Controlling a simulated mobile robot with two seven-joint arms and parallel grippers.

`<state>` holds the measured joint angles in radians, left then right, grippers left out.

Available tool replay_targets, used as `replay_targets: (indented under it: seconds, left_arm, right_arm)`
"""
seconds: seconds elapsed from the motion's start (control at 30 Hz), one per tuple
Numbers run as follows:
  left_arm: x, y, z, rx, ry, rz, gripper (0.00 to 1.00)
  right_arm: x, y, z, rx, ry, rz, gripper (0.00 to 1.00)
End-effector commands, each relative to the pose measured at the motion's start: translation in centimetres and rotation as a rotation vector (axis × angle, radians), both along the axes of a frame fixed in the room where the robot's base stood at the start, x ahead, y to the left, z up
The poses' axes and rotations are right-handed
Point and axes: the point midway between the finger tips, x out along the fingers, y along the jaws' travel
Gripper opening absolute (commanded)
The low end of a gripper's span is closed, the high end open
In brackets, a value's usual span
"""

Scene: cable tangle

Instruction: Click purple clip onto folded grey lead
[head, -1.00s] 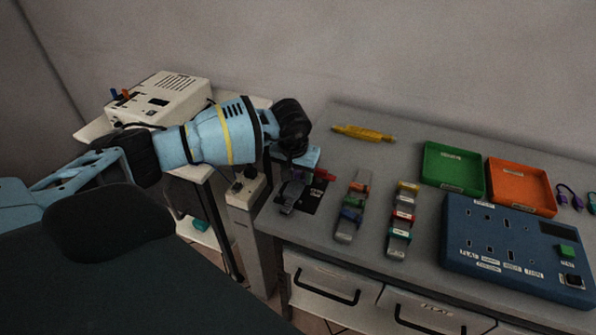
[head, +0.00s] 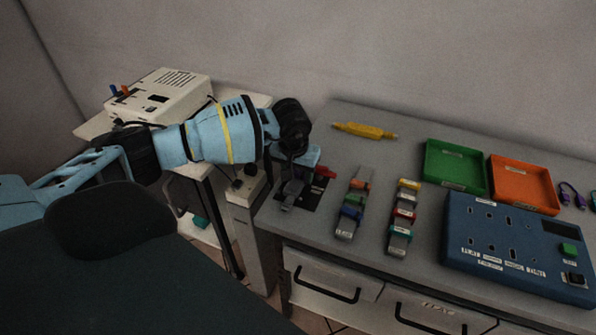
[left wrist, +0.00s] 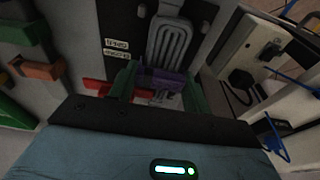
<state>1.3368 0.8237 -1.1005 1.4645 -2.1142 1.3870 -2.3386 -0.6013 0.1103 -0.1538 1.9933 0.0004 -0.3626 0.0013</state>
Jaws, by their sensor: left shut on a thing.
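The folded grey lead (left wrist: 172,42) lies in flat loops on a dark mat at the near left of the bench; it also shows in the head view (head: 291,190). The purple clip (left wrist: 160,82) sits between the fingers of my left gripper (left wrist: 157,88), at the lower end of the lead's loops. My left gripper is shut on the clip. In the head view the gripper (head: 293,165) is partly hidden by its own wrist. Whether the clip is closed around the lead, I cannot tell. My right gripper is not in view.
A red piece (left wrist: 98,86) is beside the left finger. Green (head: 455,188) and orange (head: 522,207) trays and a blue socket panel (head: 470,262) stand further right.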

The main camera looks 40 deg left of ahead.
Motion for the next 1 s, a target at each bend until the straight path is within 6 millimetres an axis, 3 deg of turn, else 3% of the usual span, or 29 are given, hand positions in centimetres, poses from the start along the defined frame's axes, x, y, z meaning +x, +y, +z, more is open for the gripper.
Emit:
replay_targets:
  seconds: [0.47, 0.5, 0.67, 0.87, 1.0]
  left_arm:
    - [-0.03, 0.02, -0.54, 0.001, 0.001, 0.0, 0.32]
    - [-0.04, 0.01, -0.54, 0.001, 0.001, 0.0, 0.52]
    - [-0.03, 0.01, -0.52, 0.001, 0.001, 0.0, 0.73]
    - [-0.01, 0.0, -0.48, 0.0, 0.0, 0.0, 0.74]
    - [0.0, 0.0, -0.47, 0.0, 0.0, 0.0, 0.92]
  right_arm:
    - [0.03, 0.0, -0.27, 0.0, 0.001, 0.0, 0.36]
    - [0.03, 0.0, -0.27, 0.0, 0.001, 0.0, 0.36]
    - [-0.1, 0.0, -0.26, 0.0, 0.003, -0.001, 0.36]
    - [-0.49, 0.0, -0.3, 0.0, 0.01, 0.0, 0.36]
    - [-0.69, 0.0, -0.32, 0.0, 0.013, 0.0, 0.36]
